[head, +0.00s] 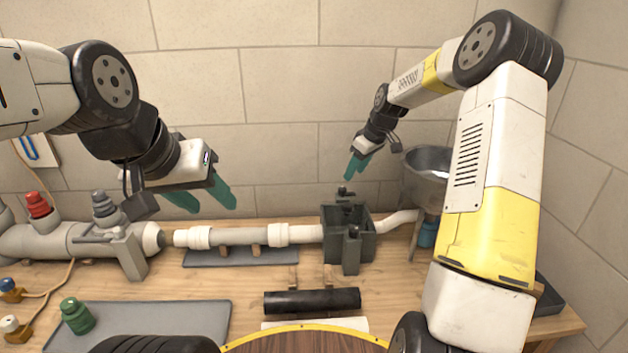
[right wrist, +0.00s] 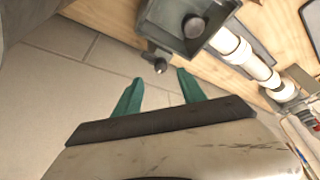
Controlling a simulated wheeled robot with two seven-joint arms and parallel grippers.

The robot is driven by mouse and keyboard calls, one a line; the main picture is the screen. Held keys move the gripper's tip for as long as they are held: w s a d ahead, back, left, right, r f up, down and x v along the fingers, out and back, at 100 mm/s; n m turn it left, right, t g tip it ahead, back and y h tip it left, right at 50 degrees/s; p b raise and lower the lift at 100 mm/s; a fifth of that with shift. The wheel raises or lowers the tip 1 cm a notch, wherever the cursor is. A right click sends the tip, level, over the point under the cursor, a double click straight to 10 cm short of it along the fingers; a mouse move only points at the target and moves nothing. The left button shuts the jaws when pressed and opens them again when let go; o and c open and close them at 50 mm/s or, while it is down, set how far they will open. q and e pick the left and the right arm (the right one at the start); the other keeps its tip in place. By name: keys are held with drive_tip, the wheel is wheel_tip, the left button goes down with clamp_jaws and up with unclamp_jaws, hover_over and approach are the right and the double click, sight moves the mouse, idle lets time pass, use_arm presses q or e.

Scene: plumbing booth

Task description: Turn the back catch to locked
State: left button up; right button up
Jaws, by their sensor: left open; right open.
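A dark grey-green box (head: 364,246) sits on the bench in the pipe run, with a dark catch on its front and another at its back. The back catch (head: 344,194) is a small dark knob on a short arm. In the right wrist view this catch (right wrist: 159,64) sticks out from the box (right wrist: 172,20) towards the wall. My right gripper (head: 355,168) is open just above and behind it. In its wrist view the knob appears between and just beyond the teal fingertips (right wrist: 160,77), with no contact visible. My left gripper (head: 213,207) is open and empty above the white pipe.
White pipe (head: 245,236) runs left from the box, and a metal funnel bowl (head: 428,172) stands close on its right. A grey pipe with a red valve (head: 37,205) is at far left. A black tube (head: 312,300) lies in front. The tiled wall is close behind.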

sight(343, 188)
drive_tip(key=x, duration=0.9)
drive_tip(key=shift+w+a, duration=0.25)
